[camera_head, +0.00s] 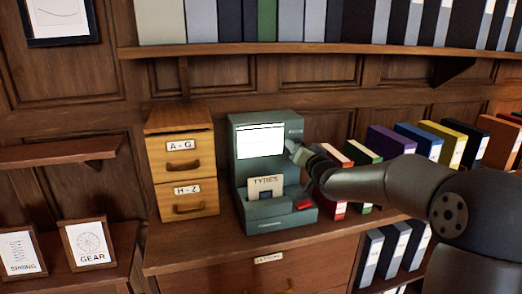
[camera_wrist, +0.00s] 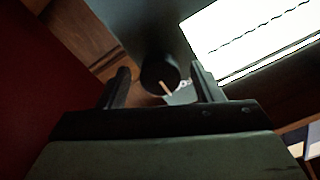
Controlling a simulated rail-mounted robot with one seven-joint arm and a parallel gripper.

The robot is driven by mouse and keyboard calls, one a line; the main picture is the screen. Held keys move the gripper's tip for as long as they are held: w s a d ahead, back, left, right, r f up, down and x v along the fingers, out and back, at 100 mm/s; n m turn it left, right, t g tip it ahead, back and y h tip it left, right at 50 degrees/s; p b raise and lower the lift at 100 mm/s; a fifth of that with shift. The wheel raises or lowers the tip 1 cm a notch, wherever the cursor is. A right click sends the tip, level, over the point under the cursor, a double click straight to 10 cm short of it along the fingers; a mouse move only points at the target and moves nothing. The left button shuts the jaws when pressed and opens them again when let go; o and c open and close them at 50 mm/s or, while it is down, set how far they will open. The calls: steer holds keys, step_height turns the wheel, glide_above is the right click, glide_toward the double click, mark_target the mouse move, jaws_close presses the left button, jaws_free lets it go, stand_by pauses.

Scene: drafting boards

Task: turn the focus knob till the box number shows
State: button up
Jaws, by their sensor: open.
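The viewer machine (camera_head: 283,222) is a grey-green box with a lit white screen (camera_head: 260,140) on its upper front. In the wrist view the screen (camera_wrist: 262,38) is bright white with a wavy dark line; I cannot read a number on it. The dark round focus knob (camera_wrist: 160,74) has a pale pointer mark and sits between my gripper's fingertips. My gripper (camera_wrist: 161,84) is open, its fingers on either side of the knob; I cannot tell whether they touch it. In the head view my gripper (camera_head: 303,158) is at the machine's right side and hides the knob.
A card marked TYRES (camera_head: 266,187) stands in the machine's front, with a red part (camera_head: 303,203) beside it. A wooden drawer cabinet (camera_head: 182,170) stands close on the left. Coloured binders (camera_head: 392,140) line the shelf on the right, behind my arm.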

steer(key=c, duration=1)
steer(key=shift+o, duration=0.2)
steer(key=m+p, duration=0.2)
steer(key=m, duration=0.1)
steer(key=shift+p, duration=0.4)
steer(key=shift+m, duration=0.3)
